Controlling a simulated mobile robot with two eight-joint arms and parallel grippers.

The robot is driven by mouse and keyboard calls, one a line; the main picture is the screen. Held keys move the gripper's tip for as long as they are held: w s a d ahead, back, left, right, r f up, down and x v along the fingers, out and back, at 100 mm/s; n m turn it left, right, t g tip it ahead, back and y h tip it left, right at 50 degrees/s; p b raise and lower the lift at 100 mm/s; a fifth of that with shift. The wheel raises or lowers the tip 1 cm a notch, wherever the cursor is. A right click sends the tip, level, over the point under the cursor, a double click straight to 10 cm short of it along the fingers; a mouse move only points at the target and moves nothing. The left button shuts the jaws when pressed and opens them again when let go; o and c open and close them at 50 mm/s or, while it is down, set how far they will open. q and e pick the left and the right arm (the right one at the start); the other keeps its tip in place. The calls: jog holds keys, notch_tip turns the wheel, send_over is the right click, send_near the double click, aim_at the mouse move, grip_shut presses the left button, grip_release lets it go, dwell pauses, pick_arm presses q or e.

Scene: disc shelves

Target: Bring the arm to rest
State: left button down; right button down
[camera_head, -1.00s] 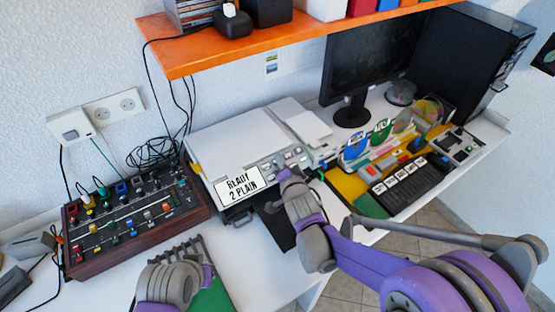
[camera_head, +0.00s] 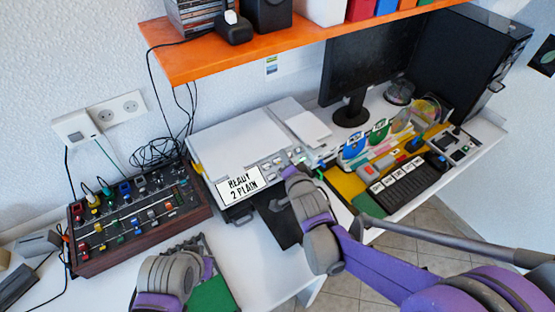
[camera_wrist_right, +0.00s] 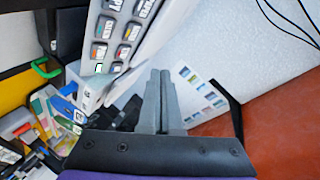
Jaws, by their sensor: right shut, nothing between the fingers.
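My right arm comes in from the right in purple and grey. Its gripper (camera_head: 279,204) is over the front of the white printer-like machine, near the sign reading "READY 2 PLAIN" (camera_head: 239,184). In the right wrist view the two grey fingers (camera_wrist_right: 160,95) are together with nothing between them. My left wrist (camera_head: 168,277) shows at the bottom left, over a green item at the desk's front edge. The left fingers are not clear there.
The white machine (camera_head: 235,142) stands mid-desk. A wooden-sided control box (camera_head: 137,221) stands left. A tray of discs and labels (camera_head: 377,177) lies right, before the monitor (camera_head: 370,60). An orange shelf (camera_head: 205,57) hangs above. Bare desk (camera_head: 255,262) shows in front.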

dwell(0.6)
jog(key=s+d+n+g+h, duration=0.1)
jog(key=s+d+n+g, duration=0.1)
jog(key=s+d, duration=0.3)
jog(key=s+d+n+g+h+p, duration=0.1)
jog(key=s+d+n+g, duration=0.2)
jog(key=s, duration=1)
jog(key=s+d+f+n+g+h+p, duration=0.1)
jog(key=s+d+n+g+h, duration=0.1)
jog(key=s+d, duration=0.7)
jog(key=shift+s+d+n+g, duration=0.15)
jog(key=shift+s+n+g, duration=0.2)
jog(key=shift+n+g, duration=0.35)
jog(key=shift+f, duration=0.1)
dwell(0.6)
